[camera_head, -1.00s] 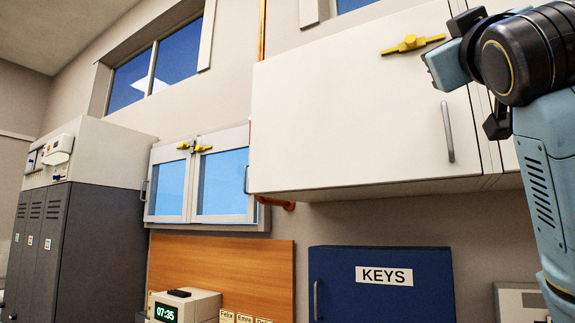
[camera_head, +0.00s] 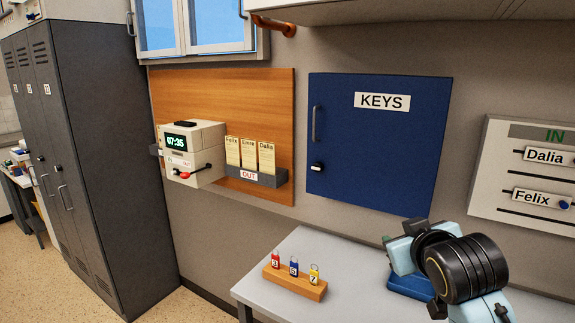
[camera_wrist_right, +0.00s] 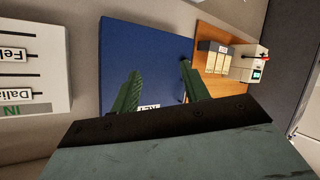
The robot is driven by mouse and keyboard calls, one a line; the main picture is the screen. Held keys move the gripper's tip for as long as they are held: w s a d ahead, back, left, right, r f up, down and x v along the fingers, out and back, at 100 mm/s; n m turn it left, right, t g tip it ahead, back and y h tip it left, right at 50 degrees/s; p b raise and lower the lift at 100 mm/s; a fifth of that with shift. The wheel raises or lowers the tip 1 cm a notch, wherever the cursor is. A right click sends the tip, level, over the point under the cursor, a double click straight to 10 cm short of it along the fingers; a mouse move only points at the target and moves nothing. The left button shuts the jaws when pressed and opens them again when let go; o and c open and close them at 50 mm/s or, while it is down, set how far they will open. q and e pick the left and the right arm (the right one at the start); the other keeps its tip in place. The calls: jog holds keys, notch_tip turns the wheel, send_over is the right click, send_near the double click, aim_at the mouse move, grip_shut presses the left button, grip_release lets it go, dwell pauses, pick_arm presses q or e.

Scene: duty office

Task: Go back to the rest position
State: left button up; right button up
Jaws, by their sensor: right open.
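My right gripper (camera_wrist_right: 158,88) is open and empty in the right wrist view, its two green fingers apart in front of the blue key cabinet (camera_wrist_right: 125,50). In the head view my right arm and gripper (camera_head: 388,243) are at the lower right, above the grey table and below the blue KEYS cabinet (camera_head: 375,150); the fingertips are small there. The cabinet door is shut. My left gripper is not in view.
A grey table (camera_head: 300,245) holds a wooden block (camera_head: 295,282) with three numbered key tags. A time clock (camera_head: 195,153) and card rack (camera_head: 258,176) hang left of the cabinet. An IN board (camera_head: 500,160) hangs right. Dark lockers (camera_head: 100,150) stand left.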

jog(key=s+f+g, duration=0.5)
jog(key=s+f, duration=0.8)
jog(key=f, duration=0.5)
jog(key=s+f+m+g, duration=0.1)
jog(key=s+f+g, duration=0.1)
jog(key=s+f, duration=0.6)
jog(key=s+f+g, duration=0.3)
jog(key=s, duration=0.8)
notch_tip(320, 180, down, 28)
jog(key=s+g+b, duration=0.1)
jog(key=b, duration=0.4)
jog(key=s+d+f+g+b, duration=0.1)
jog(key=s+d+f+b, duration=0.2)
jog(key=s+f, duration=1.4)
notch_tip(320, 180, down, 3)
jog(key=shift+y+b, duration=0.3)
jog(key=shift+b, duration=0.2)
jog(key=shift+d, duration=0.1)
jog(key=shift+c, duration=0.4)
